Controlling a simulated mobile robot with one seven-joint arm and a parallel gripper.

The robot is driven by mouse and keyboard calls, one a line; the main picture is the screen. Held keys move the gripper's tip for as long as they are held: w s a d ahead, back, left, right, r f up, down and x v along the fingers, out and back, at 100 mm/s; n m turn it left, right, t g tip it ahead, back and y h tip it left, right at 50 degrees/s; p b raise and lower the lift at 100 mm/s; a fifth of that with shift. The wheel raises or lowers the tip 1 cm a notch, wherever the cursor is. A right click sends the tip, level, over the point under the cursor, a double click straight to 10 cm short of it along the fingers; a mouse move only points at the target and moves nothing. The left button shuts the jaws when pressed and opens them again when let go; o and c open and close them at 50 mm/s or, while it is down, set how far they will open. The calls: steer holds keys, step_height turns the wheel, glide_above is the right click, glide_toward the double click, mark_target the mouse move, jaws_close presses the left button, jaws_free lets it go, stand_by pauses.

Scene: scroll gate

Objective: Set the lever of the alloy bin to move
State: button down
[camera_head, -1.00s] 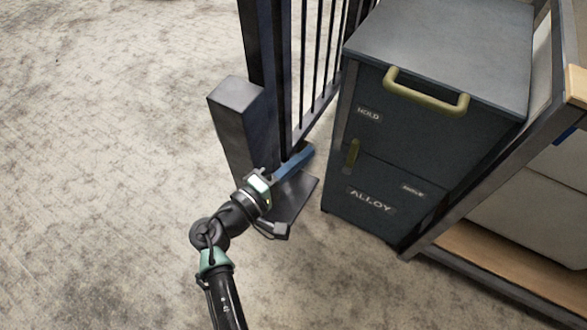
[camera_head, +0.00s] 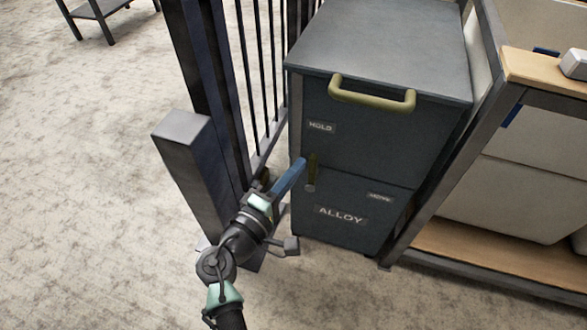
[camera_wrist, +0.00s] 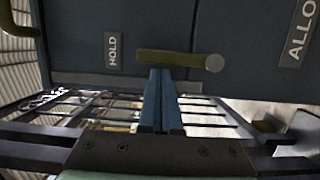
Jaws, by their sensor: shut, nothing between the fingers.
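The alloy bin (camera_head: 350,185) is a dark blue-grey cabinet with an ALLOY label and a yellow handle (camera_head: 370,97) near its top. Its olive lever (camera_head: 314,172) stands upright on the front, pointing up toward the HOLD label (camera_head: 320,127). The MOVE label (camera_head: 381,197) is lower and to the right of the lever. My gripper (camera_head: 301,163) is shut and empty, its blue fingers just left of the lever. In the wrist view the lever (camera_wrist: 170,58) lies sideways across the fingertips (camera_wrist: 160,72), with its round pivot (camera_wrist: 214,63) at the right. I cannot tell whether they touch.
A dark barred gate (camera_head: 262,90) and its post (camera_head: 185,150) stand left of the bin, close to my arm. A wood-topped shelf unit (camera_head: 540,75) with pale bins stands on the right. Open floor lies to the left.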

steer(key=shift+s+d+r+m, duration=0.15)
steer(key=shift+d+m, duration=0.35)
steer(key=shift+m, duration=0.3)
steer(key=shift+s+d+r+m+g+y+p, duration=0.1)
steer(key=shift+s+d+m+g+y+p, duration=0.1)
steer(key=shift+d+m, duration=0.35)
steer(key=shift+s+d+r+m+g+y+p, duration=0.1)
steer(key=shift+d+m+y+p, duration=0.15)
steer(key=shift+m, duration=0.5)
steer(key=s+d+f+m+y+b, duration=0.1)
steer(key=d+f+m+y, duration=0.2)
steer(key=d+m, duration=0.3)
steer(key=m, duration=0.3)
steer(key=shift+s+f, duration=0.3)
steer(key=shift+s, duration=0.1)
steer(key=shift+f+y, duration=0.15)
steer(key=shift+y, duration=0.1)
steer(key=s+a+r+p, duration=0.3)
steer(key=s+r+p, duration=0.3)
steer(key=s, duration=0.3)
steer(key=shift+a+r, duration=0.2)
steer(key=shift+a, duration=0.05)
